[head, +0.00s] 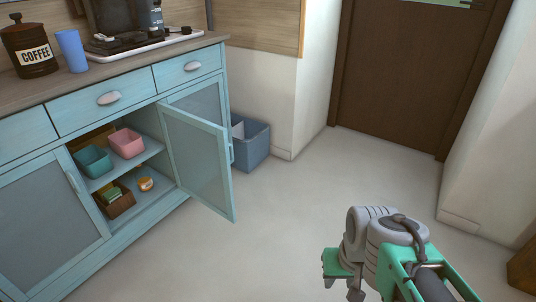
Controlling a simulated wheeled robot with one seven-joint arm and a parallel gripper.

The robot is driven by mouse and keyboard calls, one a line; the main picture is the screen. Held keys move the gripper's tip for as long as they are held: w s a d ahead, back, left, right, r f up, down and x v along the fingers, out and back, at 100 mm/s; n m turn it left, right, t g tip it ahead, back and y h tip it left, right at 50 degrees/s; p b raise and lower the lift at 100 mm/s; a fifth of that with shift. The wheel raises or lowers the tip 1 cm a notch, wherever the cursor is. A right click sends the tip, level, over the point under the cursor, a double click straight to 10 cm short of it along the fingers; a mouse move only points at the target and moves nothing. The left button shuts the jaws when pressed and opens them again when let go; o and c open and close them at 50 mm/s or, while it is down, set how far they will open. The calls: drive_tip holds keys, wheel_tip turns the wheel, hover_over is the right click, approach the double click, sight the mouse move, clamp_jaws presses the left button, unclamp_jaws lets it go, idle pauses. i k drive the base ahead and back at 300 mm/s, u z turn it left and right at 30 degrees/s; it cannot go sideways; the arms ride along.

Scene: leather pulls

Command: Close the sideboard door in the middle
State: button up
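The sideboard (75,243) is light blue and stands at the left. Its middle door (200,160), a blue frame with a greyish panel, stands wide open. It is hinged on the right side of the middle opening and juts out into the room. My gripper (345,275) is at the lower right, over the floor, well apart from the door. Its fingers are small and partly hidden by my arm, so I cannot tell whether they are open.
Bins and a basket (118,200) sit on the shelves inside the opening. A blue-grey bin (250,143) stands on the floor behind the door. The floor (270,215) between the door and my gripper is clear. A brown room door (410,75) is at the back.

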sight(199, 150)
drive_tip(key=z, duration=0.35)
drive_tip(key=i, duration=2.85)
drive_tip(key=u, duration=1.65)
drive_tip(key=k, duration=1.3)
drive_tip(key=u, duration=1.3)
